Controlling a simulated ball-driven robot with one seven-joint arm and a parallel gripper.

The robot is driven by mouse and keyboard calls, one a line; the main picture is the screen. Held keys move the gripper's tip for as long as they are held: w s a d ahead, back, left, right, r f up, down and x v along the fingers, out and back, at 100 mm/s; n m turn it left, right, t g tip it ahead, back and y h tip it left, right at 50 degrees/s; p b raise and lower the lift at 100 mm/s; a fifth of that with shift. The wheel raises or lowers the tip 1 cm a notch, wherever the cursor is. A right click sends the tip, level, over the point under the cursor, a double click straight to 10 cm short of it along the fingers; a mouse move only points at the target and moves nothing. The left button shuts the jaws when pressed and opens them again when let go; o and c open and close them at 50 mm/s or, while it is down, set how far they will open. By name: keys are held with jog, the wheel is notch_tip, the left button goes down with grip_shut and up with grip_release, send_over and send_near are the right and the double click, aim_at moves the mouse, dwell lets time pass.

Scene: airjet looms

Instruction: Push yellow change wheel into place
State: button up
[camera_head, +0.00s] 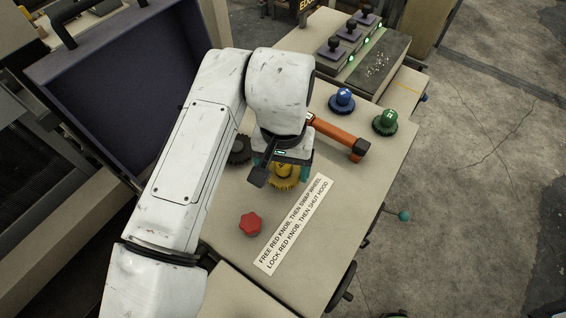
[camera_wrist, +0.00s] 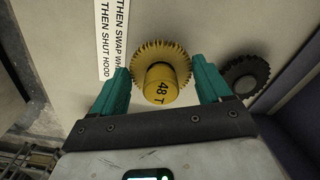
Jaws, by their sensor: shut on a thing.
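The yellow change wheel (camera_head: 285,183) is a toothed gear with a raised hub, on the light panel under my gripper (camera_head: 283,168). In the wrist view the yellow change wheel (camera_wrist: 162,50) shows its hub, marked "48 T", facing me between the teal fingers of my gripper (camera_wrist: 162,80). My gripper is shut on the wheel, one finger on each side. The wheel's underside and whatever it sits on are hidden. A dark gear (camera_wrist: 246,77) is beside it, close to one finger; it also shows in the head view (camera_head: 239,150), partly behind my arm.
A red knob (camera_head: 250,224) and a printed label (camera_head: 294,226) are on the panel. An orange-handled tool (camera_head: 335,134), a blue knobbed wheel (camera_head: 342,100) and a green one (camera_head: 385,122) are at the upper right. An open dark hood (camera_head: 125,85) stands at the left.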

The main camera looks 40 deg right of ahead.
jog(key=shift+f+b, duration=0.5)
jog(key=shift+f, duration=0.4)
jog(key=o, duration=1.1)
notch_tip(320, 180, up, 11)
jog(key=shift+f, duration=0.1)
